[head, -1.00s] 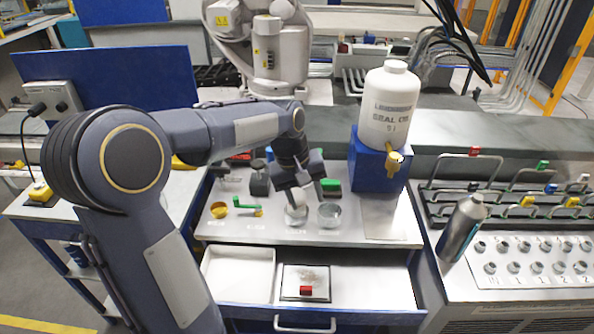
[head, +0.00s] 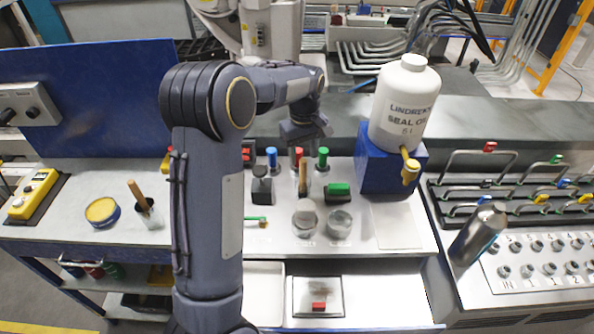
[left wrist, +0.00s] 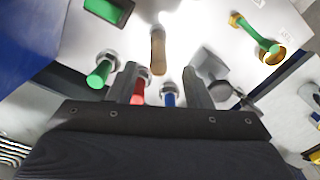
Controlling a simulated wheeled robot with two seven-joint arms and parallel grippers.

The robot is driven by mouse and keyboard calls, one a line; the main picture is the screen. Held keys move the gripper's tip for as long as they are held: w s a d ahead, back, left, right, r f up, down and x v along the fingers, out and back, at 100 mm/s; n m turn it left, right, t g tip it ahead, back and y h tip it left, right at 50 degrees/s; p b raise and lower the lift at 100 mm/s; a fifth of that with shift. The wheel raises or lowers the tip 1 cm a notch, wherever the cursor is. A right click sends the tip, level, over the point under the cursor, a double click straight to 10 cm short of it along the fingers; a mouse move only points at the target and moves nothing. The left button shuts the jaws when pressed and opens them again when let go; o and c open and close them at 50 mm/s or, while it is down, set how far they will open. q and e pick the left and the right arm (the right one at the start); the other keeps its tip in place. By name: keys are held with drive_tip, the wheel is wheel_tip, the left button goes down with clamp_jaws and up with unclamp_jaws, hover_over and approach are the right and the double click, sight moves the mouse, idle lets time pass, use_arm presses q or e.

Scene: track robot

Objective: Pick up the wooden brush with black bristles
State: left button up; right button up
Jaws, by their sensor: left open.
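A wooden handle (head: 302,176) stands on the grey bench top in the head view, just in front of my left gripper. It also shows in the left wrist view (left wrist: 158,50); its bristles cannot be made out. A second wooden handle (head: 138,196) leans in a small cup at the left, its lower end hidden. My left gripper (head: 303,150) is open, above the back of the bench. In the left wrist view its fingers (left wrist: 161,92) straddle the red and blue handles, and the wooden handle lies beyond the fingertips. My right gripper is not in view.
Red (left wrist: 138,90), blue (left wrist: 168,97) and green (left wrist: 100,73) handles stand close around the fingers. A green-topped block (head: 338,189) and two jars (head: 305,222) are nearby. A white bottle (head: 404,105) on a blue stand rises at right. An open drawer (head: 264,290) is below.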

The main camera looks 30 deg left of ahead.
sight(303, 172)
use_arm(q)
drive_tip(key=shift+w+a+f, duration=0.15)
drive_tip(key=shift+a, duration=0.1)
drive_tip(key=shift+f, duration=0.35)
drive_tip(key=shift+d+f+p, duration=0.1)
drive_tip(key=shift+f+p, duration=0.25)
drive_tip(key=shift+f, duration=0.45)
wheel_tip(303, 172, down, 5)
drive_tip(key=shift+r+p, duration=0.2)
drive_tip(key=shift+p, duration=0.7)
drive_tip(key=shift+f, duration=0.3)
clamp_jaws()
